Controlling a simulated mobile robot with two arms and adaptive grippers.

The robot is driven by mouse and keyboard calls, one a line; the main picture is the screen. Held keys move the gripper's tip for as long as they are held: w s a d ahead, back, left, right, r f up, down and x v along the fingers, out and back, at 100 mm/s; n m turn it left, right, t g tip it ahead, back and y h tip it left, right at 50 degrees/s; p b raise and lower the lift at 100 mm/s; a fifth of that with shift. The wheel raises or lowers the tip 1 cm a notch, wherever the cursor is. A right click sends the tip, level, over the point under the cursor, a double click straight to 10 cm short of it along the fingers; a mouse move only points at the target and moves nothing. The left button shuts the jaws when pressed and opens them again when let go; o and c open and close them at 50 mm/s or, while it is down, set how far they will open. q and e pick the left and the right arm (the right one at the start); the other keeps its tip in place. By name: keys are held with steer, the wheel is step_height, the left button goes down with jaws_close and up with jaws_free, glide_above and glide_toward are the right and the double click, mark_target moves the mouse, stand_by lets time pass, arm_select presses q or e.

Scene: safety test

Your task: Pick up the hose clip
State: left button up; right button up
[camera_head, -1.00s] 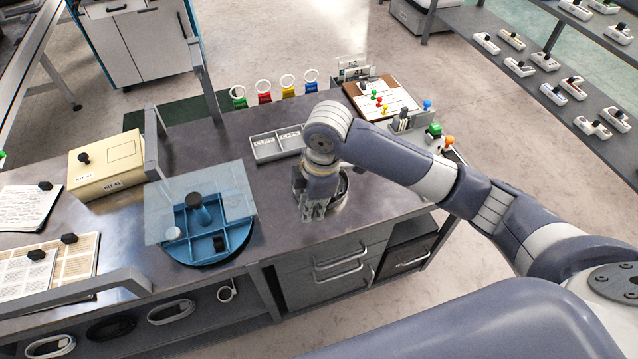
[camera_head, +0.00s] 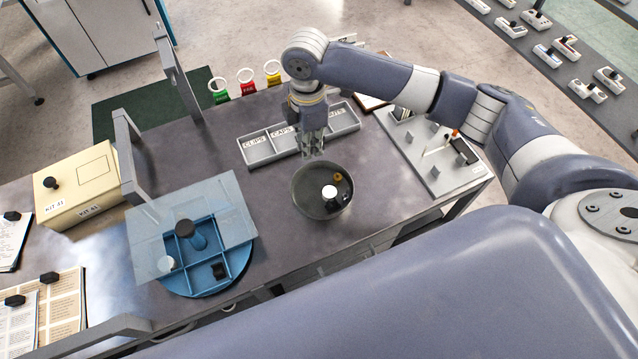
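I cannot make out a hose clip for certain. A dark round bowl (camera_head: 302,203) on the bench holds a white round piece (camera_head: 329,191), a small brass-coloured piece (camera_head: 337,177) and something dark. A grey sectioned tray (camera_head: 262,158) behind it has labels reading CLIPS and CAPS, and a third partly hidden one. My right gripper (camera_head: 313,154) points down between tray and bowl, near the bowl's back rim in the picture. Its fingers look close together; I see nothing clearly held, and their gap is too small to judge. My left gripper is out of view.
A blue divided round tray (camera_head: 215,286) with a clear lid (camera_head: 150,240) stands to the left. A cream kit box (camera_head: 78,190) and metal rails are further left. A grey board with small parts (camera_head: 425,150) is at right.

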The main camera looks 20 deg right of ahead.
mark_target(311, 166)
steer(key=shift+s+f, duration=0.2)
steer(key=shift+f, duration=1.05)
step_height(311, 166, down, 4)
steer(key=shift+f, duration=0.6)
jaws_close()
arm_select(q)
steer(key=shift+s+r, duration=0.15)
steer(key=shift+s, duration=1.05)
arm_select(e)
steer(key=shift+r, duration=0.1)
